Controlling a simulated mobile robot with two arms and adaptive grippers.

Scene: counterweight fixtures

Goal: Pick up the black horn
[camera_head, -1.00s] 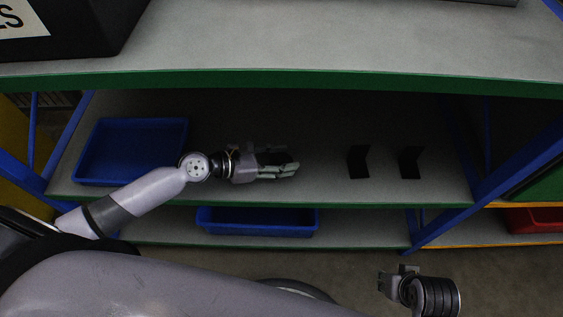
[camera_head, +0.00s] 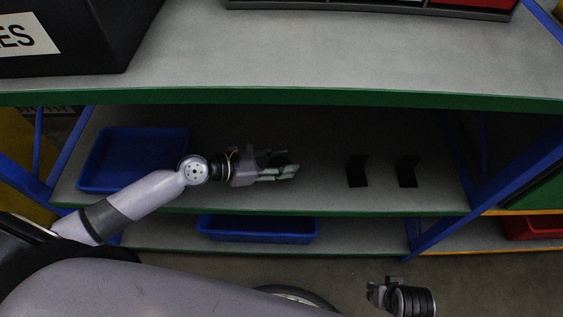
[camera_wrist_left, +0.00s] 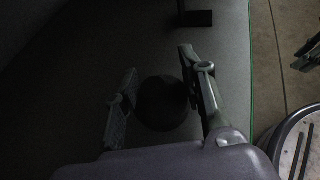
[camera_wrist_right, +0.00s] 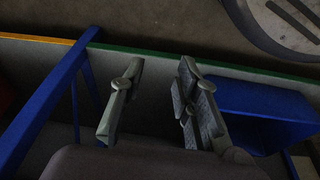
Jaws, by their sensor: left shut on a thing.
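My left gripper (camera_head: 290,164) is over the middle shelf. In the left wrist view, a dark round thing, which looks like the black horn (camera_wrist_left: 162,104), sits between its fingers, and the gripper is shut on it. The dim light hides most of the horn's shape, and I cannot tell whether it touches the shelf. In the head view, the horn barely stands out between the fingers. My right gripper (camera_head: 376,290) is low in front of the shelving. In the right wrist view its fingers (camera_wrist_right: 162,72) are apart with nothing held between them.
Two black angled pieces (camera_head: 357,171) (camera_head: 408,171) stand on the middle shelf (camera_head: 315,195), right of my left gripper. A blue tray (camera_head: 133,184) is at its left. Another blue bin (camera_head: 258,237) is on the lower shelf. The upper shelf (camera_head: 330,65) overhangs; blue posts (camera_head: 490,185) flank the right.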

